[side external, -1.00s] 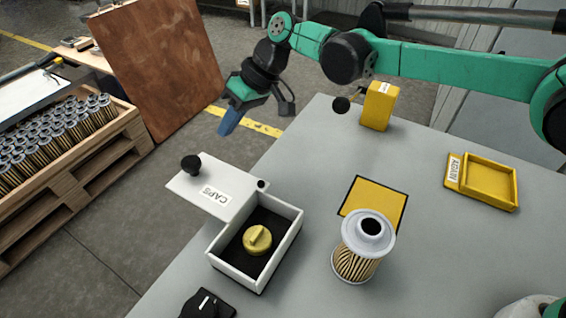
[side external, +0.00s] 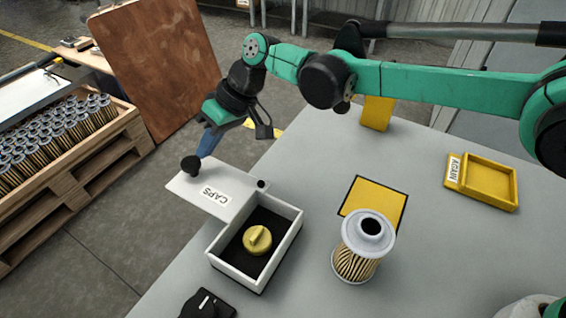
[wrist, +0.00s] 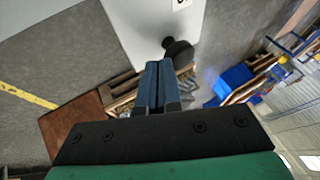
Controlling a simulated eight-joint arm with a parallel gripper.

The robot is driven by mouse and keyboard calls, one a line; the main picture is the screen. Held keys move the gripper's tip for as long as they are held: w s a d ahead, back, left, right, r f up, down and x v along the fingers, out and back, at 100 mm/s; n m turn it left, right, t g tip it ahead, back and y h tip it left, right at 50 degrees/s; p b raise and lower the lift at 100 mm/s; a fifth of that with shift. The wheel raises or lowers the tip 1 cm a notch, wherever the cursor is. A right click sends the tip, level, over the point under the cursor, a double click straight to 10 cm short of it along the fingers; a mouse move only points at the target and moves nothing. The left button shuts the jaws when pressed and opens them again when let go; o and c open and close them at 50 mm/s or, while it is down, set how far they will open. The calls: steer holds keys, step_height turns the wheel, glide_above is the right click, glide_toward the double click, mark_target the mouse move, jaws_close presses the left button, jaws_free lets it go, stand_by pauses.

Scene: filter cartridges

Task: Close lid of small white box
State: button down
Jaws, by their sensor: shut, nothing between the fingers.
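The small white box (side external: 230,275) stands on the grey table with a yellow cap (side external: 258,240) inside it. Its white lid (side external: 228,180), labelled CAPS, is swung out to the side, leaving the box open. A black knob (side external: 190,166) stands on the lid's far left corner. My gripper (side external: 203,150) is shut and empty, with its blue fingers just behind and above the knob. In the wrist view the shut fingers (wrist: 158,85) point toward the knob (wrist: 178,50) and the lid (wrist: 150,22). I cannot tell whether the fingertips touch the knob.
A filter cartridge (side external: 362,250) stands beside a yellow square (side external: 372,200) on the table. A yellow tray (side external: 487,182) lies at the right, and a yellow block (side external: 376,113) stands at the back. A black object (side external: 207,304) lies in front of the box.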

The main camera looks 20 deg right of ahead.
mark_target(201, 201)
steer(key=shift+s+a+n+g, duration=0.4)
steer(key=shift+s+n, duration=0.1)
steer(key=shift+n, duration=0.2)
steer(key=shift+s+a+n+g, duration=0.35)
steer(key=shift+s+n+g, duration=0.1)
steer(key=shift+n, duration=0.25)
steer(key=shift+s+a, duration=0.3)
steer(key=shift+s, duration=0.35)
steer(key=s+n+g, duration=0.1)
steer(key=s+n, duration=0.1)
steer(key=n, duration=0.1)
steer(key=shift+a+g+h, duration=0.25)
steer(key=shift+g+h, duration=0.1)
steer(key=shift+h, duration=0.05)
steer(key=shift+s, duration=0.85)
steer(key=shift+s+d+n+g+h, duration=0.15)
steer(key=shift+s+d+n+g, duration=0.1)
steer(key=shift+s+n, duration=0.4)
steer(key=shift+s+d+n+g+h, duration=0.25)
steer(key=shift+s+n, duration=0.1)
steer(key=shift+s, duration=0.55)
steer(key=shift+s+d+n+g+h, duration=0.1)
steer(key=shift+s+d+n+g, duration=0.15)
steer(key=shift+s+n, duration=0.4)
steer(key=shift+s+d, duration=0.65)
steer(key=shift+s, duration=0.2)
